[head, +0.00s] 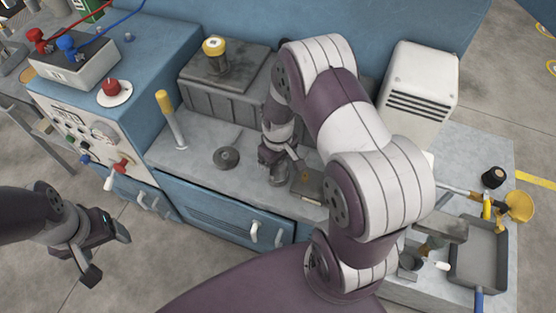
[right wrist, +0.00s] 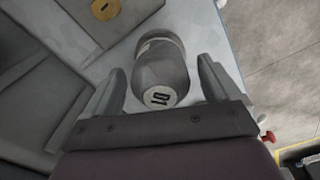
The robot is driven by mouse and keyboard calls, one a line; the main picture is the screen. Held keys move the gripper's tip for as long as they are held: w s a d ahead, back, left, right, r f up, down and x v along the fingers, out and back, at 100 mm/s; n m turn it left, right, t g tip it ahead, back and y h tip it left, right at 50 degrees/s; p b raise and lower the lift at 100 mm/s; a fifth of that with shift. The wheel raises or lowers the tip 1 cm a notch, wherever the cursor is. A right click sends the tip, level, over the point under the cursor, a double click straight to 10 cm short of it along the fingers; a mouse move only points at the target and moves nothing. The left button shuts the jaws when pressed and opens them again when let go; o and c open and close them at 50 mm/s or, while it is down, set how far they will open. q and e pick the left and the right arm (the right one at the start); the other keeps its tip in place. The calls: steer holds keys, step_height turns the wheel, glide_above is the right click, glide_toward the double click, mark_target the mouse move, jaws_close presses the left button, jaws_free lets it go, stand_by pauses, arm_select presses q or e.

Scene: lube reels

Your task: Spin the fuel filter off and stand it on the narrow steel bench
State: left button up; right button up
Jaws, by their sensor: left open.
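A grey, rounded canister, likely the fuel filter (right wrist: 160,72), shows in the right wrist view with a dark mark on its near end. It lies between the fingers of my right gripper (head: 277,158), with a gap on both sides. The gripper is open. In the head view my right arm hides much of this spot, and the canister's mounting cannot be made out. My left gripper (head: 108,256) is open and empty over the floor at lower left. Part of a grey metal bench (head: 42,126) shows at the left edge; whether it is the narrow steel bench is unclear.
A dark disc (head: 226,158) and a yellow-topped lever (head: 170,118) are on the grey top left of my right gripper. A control panel (head: 95,135) stands at left. A tray (head: 478,255) and a yellow funnel (head: 519,206) are at right. Floor is clear at lower left.

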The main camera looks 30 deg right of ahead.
steer(key=c, duration=1)
steer(key=shift+r+n+p, duration=0.2)
steer(key=shift+n+p, duration=0.15)
steer(key=shift+n, duration=0.25)
steer(key=shift+c, duration=0.2)
steer(key=shift+n+p, duration=0.35)
steer(key=shift+n, duration=0.65)
steer(key=shift+f+n, duration=0.1)
steer(key=shift+n, duration=0.7)
steer(key=shift+f, duration=0.1)
steer(key=n+p, duration=0.1)
steer(key=n, duration=0.1)
steer(key=shift+r+n, duration=0.2)
steer(key=shift+n, duration=0.2)
steer(key=shift+f+n, duration=0.1)
steer(key=shift+n, duration=0.8)
steer(key=shift+f+n, duration=0.15)
steer(key=shift+n, duration=0.35)
